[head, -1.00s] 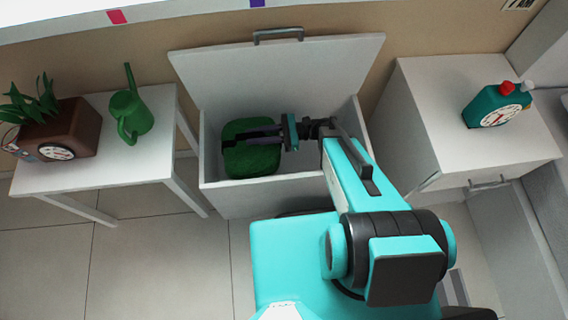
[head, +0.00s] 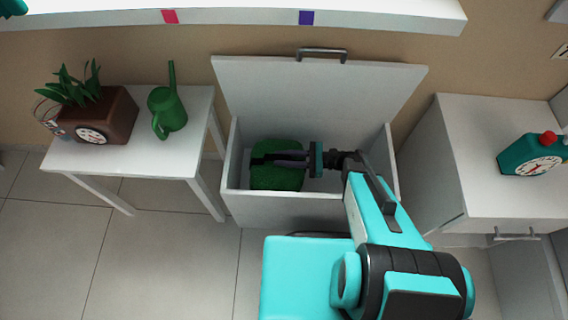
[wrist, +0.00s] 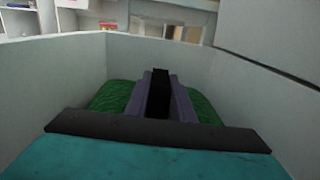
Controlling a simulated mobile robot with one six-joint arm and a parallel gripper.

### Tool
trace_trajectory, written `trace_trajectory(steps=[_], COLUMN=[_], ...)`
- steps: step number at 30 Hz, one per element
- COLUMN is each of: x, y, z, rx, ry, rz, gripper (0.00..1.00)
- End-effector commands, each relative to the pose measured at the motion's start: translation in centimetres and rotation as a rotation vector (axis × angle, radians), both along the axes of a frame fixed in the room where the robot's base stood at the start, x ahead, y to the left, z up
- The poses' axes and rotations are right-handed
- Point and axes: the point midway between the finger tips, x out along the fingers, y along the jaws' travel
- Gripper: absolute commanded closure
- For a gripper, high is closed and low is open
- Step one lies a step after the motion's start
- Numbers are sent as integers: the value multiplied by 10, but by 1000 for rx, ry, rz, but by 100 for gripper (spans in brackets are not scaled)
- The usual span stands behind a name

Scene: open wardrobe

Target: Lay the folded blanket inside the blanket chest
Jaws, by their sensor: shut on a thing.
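The green folded blanket (head: 277,180) is inside the white blanket chest (head: 285,208), towards the left part of its interior. The chest lid (head: 320,88) stands open, tilted back at the wall. My gripper (head: 262,160) reaches into the chest from the right, shut on the blanket, its fingers across the blanket's middle. In the wrist view, the blanket (wrist: 203,108) shows on both sides of my gripper (wrist: 160,85), between the chest walls (wrist: 60,70). I cannot tell whether the blanket touches the chest floor.
A white side table (head: 120,160) on the left holds a brown planter clock (head: 105,115) and a green watering can (head: 167,110). A white cabinet (head: 470,150) on the right bears a teal clock (head: 530,155). Tiled floor on the left is clear.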

Motion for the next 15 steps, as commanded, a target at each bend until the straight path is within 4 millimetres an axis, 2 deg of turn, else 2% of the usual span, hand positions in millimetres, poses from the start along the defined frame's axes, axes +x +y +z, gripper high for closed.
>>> trace_trajectory(steps=[11,15], x=[0,0], y=[0,0], z=[-2,-11], rx=[1,1], ry=[0,1], rz=[0,0], gripper=[100,100])
